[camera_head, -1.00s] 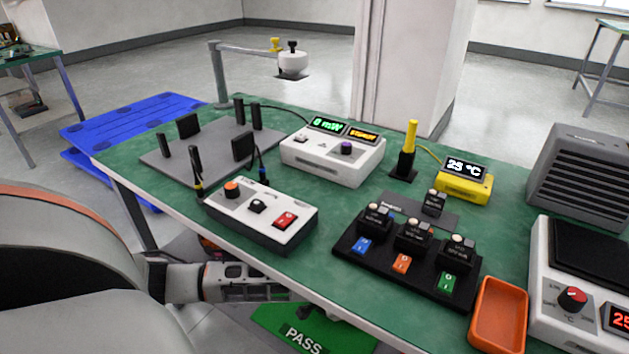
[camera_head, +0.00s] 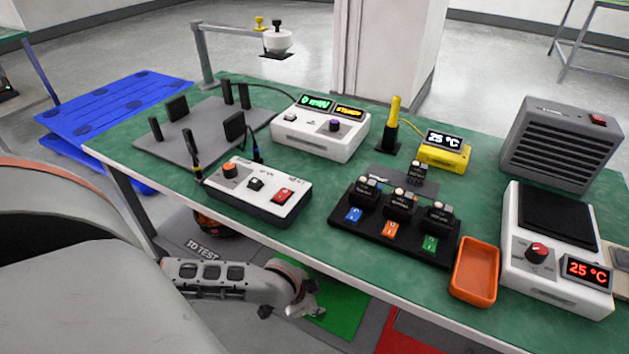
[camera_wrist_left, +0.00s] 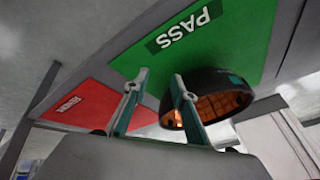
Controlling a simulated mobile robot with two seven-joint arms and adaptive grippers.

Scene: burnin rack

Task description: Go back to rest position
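My left arm comes in from the left, below the front edge of the green table (camera_head: 330,260). My left gripper (camera_head: 308,298) is low in front of the table, above the green floor mat (camera_head: 338,308). In the left wrist view its two fingers (camera_wrist_left: 160,82) stand apart with nothing between them. The green mat marked PASS (camera_wrist_left: 205,35) lies beyond the fingertips. My right gripper is not in view.
A dark round thing with an orange inside (camera_wrist_left: 222,108) shows behind one finger in the wrist view. A red mat (camera_wrist_left: 85,105) lies beside the green one. The orange tray (camera_head: 475,270) and control box (camera_head: 258,192) stand near the table's front edge.

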